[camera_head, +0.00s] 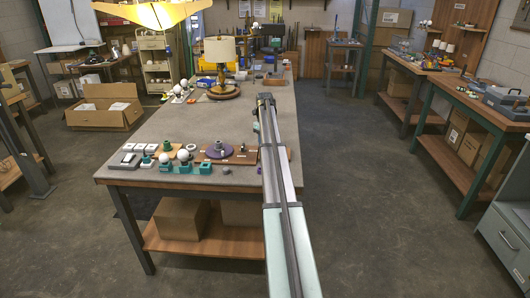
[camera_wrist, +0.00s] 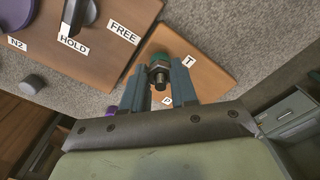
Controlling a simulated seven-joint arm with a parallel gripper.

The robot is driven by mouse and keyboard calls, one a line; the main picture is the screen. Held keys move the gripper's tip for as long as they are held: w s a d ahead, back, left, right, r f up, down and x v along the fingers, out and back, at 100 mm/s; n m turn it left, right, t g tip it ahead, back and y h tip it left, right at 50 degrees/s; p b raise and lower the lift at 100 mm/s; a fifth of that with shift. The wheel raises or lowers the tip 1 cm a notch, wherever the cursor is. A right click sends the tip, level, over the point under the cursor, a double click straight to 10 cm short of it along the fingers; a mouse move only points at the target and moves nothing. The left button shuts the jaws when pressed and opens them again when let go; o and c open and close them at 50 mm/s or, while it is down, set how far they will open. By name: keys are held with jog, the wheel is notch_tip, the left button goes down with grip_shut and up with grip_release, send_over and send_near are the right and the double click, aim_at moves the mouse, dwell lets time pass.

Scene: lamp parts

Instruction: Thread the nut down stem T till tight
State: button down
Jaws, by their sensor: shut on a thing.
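Stem T (camera_wrist: 160,85) shows as a short dark threaded end in the wrist view, over a brown board marked with a T label (camera_wrist: 187,61). A metallic nut (camera_wrist: 160,66) is around the stem, with a green ring-like part (camera_wrist: 159,57) just beyond it. My gripper (camera_wrist: 163,72) has one blue-grey finger on each side of the nut and is shut on it. How far the nut sits along the thread cannot be told. In the head view my arm hides the gripper, nut and stem.
Beside the T board in the wrist view lies a larger brown board (camera_wrist: 85,45) with HOLD and FREE labels and a dark knob. A grey cylinder (camera_wrist: 31,84) is at the left. In the head view, a lamp (camera_head: 220,60) stands farther back on the grey table (camera_head: 180,118).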

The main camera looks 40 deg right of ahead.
jog(key=shift+f+m, duration=0.15)
jog(key=shift+m, duration=0.55)
jog(key=shift+m, duration=0.5)
jog(key=c, duration=0.8)
grip_release()
notch_tip(320, 180, up, 14)
